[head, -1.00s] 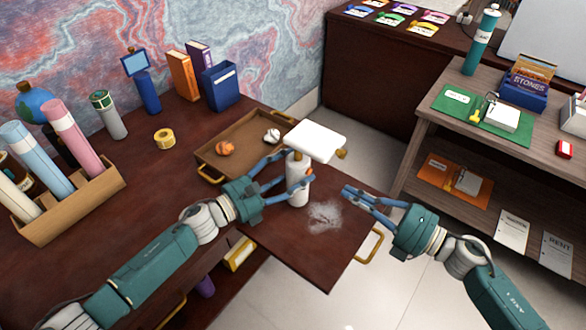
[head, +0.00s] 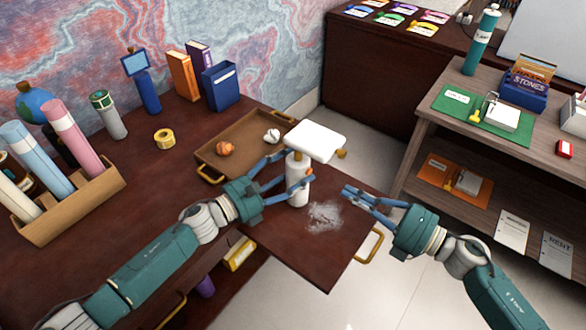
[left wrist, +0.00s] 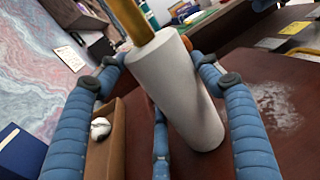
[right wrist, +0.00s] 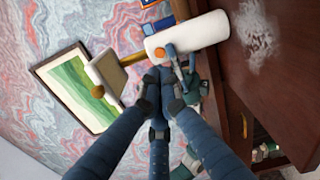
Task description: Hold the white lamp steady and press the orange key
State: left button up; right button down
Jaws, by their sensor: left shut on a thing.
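The white lamp stands upright on the dark desk, with a white cylindrical body (head: 298,188) and a flat white shade (head: 316,140). The orange key (head: 309,171) is on the right side of its body; it faces the camera in the right wrist view (right wrist: 160,53). My left gripper (head: 296,171) is shut on the lamp's body (left wrist: 180,90), its blue fingers on either side. My right gripper (head: 347,191) is apart from the lamp, to its right, empty, its fingertips together and pointing toward the lamp. The key is mostly hidden in the left wrist view.
A wooden tray (head: 222,179) with an orange object and a white object lies behind the lamp. A pale powdery patch (head: 324,214) is in front of it. A yellow tape roll (head: 164,138) stands farther left. Open floor and a shelf unit (head: 420,115) are to the right.

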aim_at(309, 171)
jog(key=w+a+m+t+h, duration=0.2)
jog(key=a+m+t+h, duration=0.1)
jog(key=m, duration=1)
jog(key=w+a+m+t+h, duration=0.2)
jog(key=m+t+h, duration=0.4)
jog(key=m, duration=0.7)
jog(key=shift+a+m+h, duration=0.3)
jog(key=shift+a+h, duration=0.55)
jog(key=shift+h, duration=0.45)
jog(key=shift+f, duration=0.1)
